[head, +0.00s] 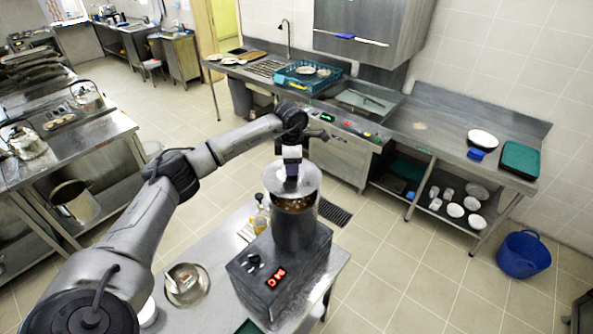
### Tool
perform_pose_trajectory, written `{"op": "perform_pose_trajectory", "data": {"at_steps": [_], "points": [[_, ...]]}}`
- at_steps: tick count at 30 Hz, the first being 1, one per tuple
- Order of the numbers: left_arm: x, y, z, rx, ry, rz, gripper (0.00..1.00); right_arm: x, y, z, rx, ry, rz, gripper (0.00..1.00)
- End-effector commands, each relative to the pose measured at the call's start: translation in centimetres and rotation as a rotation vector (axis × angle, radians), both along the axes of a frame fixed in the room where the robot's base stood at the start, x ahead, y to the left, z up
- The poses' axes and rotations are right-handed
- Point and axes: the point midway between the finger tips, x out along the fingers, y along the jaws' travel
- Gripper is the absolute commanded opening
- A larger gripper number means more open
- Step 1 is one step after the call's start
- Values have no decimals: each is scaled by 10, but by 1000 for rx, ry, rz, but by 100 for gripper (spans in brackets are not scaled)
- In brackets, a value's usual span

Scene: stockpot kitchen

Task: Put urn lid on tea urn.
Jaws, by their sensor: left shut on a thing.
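The tea urn (294,229) is a grey metal cylinder on a dark box with a red lit display (277,277). Its brown contents show at the front of its open top. The urn lid (305,183) is a pale metal disc over the back part of the urn's mouth. It looks a little above the rim, but I cannot tell whether it touches. My left gripper (291,172) is above the lid's middle, pointing down, and is shut on the lid; its fingertips and the lid's knob are hard to make out. My right gripper is not in view.
A metal bowl (187,285) and small bottles (260,220) stand on the same steel table (220,262), left of the urn. A sink counter (425,123) with a blue rack (307,74) runs along the back wall. A blue bucket (523,254) stands on the floor at right.

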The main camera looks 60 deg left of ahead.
Motion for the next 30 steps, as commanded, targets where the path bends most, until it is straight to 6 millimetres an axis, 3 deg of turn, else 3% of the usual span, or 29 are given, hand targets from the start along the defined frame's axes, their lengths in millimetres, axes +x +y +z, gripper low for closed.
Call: {"op": "perform_pose_trajectory", "data": {"at_steps": [6, 15, 21, 30], "points": [[5, 7, -2, -2, -2, 470, 10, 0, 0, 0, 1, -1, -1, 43], [9, 7, -2, -2, -1, 958, 10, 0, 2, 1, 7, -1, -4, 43], [9, 7, -2, -1, 0, 1134, 10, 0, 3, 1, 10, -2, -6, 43], [9, 7, -6, -1, 0, 1203, 10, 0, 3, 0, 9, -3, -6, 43]]}}
